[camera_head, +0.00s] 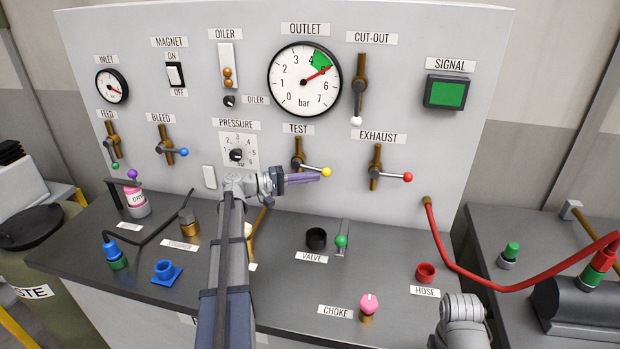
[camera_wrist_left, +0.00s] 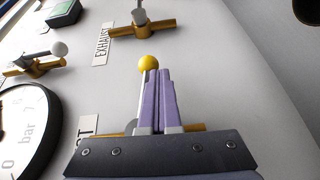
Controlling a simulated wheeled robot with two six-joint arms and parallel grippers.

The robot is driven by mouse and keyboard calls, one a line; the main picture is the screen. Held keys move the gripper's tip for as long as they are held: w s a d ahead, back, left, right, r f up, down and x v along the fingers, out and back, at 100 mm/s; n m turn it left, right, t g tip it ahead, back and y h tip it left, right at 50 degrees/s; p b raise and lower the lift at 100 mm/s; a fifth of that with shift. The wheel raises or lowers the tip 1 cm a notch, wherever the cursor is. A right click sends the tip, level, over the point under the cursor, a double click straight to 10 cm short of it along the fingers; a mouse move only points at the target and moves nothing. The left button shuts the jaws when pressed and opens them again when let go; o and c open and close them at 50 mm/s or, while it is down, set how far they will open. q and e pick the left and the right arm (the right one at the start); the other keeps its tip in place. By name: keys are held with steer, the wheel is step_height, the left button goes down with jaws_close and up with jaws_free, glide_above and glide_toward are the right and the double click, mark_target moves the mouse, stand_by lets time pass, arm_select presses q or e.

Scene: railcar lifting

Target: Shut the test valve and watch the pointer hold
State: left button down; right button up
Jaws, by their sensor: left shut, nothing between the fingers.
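The test valve (camera_head: 297,160) sits on the panel under its TEST label. Its lever with a yellow ball (camera_head: 326,172) points right, across the upright brass pipe. My left gripper (camera_head: 318,176) is shut and empty, its purple fingers alongside the lever, tips close to the ball. In the left wrist view the yellow ball (camera_wrist_left: 148,62) shows just beyond the fingertips (camera_wrist_left: 158,75), with the lever beside the fingers; I cannot tell if they touch. The outlet gauge (camera_head: 305,79) has its red pointer toward the upper right, near 5, at the green band. My right gripper is out of view.
The exhaust valve (camera_head: 376,168) with a red-ball lever is to the right, and the cut-out valve (camera_head: 359,88) above. The pressure knob (camera_head: 237,155) is close left. A green-knobbed valve (camera_head: 341,241) and choke (camera_head: 369,306) stand on the bench. A red hose (camera_head: 470,284) runs right.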

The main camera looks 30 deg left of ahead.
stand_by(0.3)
arm_select(q)
steer(key=v, duration=0.7)
steer(key=shift+s+a, duration=0.3)
